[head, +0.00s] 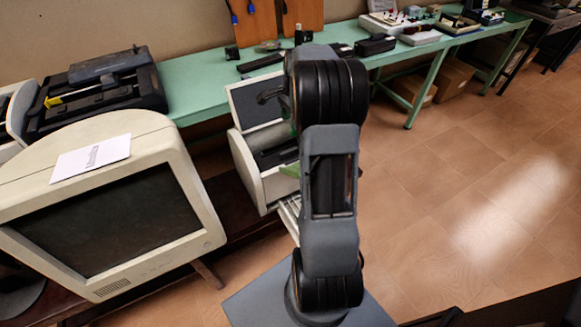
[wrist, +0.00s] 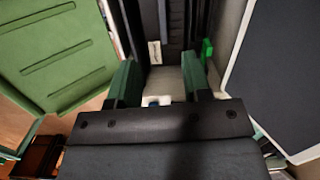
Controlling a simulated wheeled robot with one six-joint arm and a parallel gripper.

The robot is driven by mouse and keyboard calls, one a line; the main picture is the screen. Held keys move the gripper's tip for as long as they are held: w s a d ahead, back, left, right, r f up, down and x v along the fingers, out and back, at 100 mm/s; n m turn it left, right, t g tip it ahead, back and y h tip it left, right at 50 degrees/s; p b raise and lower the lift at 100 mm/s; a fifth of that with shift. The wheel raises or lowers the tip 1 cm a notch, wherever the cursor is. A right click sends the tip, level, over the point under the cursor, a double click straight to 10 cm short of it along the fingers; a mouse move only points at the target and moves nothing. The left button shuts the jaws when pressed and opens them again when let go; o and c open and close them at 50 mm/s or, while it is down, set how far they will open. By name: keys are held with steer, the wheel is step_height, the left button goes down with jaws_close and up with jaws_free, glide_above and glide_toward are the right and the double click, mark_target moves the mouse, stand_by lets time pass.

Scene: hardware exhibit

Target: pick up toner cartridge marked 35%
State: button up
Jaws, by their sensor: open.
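In the head view an open beige printer (head: 262,185) stands left of my arm, with a dark ribbed part (head: 275,152) inside it. In the wrist view my gripper (wrist: 159,64) has its two green fingers apart, pointing into the printer's opening. The dark part (wrist: 177,22) lies ahead of the fingertips, with a small pale label (wrist: 155,52) at its left. It may be a toner cartridge, but no 35% marking is legible. Nothing clear sits between the fingers. The head view hides the gripper behind the arm.
A grey-faced raised lid (wrist: 285,70) stands close at the gripper's right, and a green panel (wrist: 55,50) at its left. A large old monitor (head: 110,215) stands left of the printer. A green bench (head: 195,85) runs behind. Tiled floor (head: 460,190) at right is open.

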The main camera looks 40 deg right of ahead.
step_height(320, 180, down, 3)
steer(key=d+m, duration=0.1)
glide_above(290, 150)
steer(key=f, duration=0.6)
steer(key=shift+s+d+f+b, duration=0.1)
steer(key=shift+d+f+b, duration=0.15)
steer(key=shift+d+b, duration=0.15)
steer(key=shift+a+f, duration=0.15)
steer(key=shift+f, duration=1.35)
steer(key=shift+a+f, duration=0.1)
steer(key=shift+f, duration=1.35)
jaws_close()
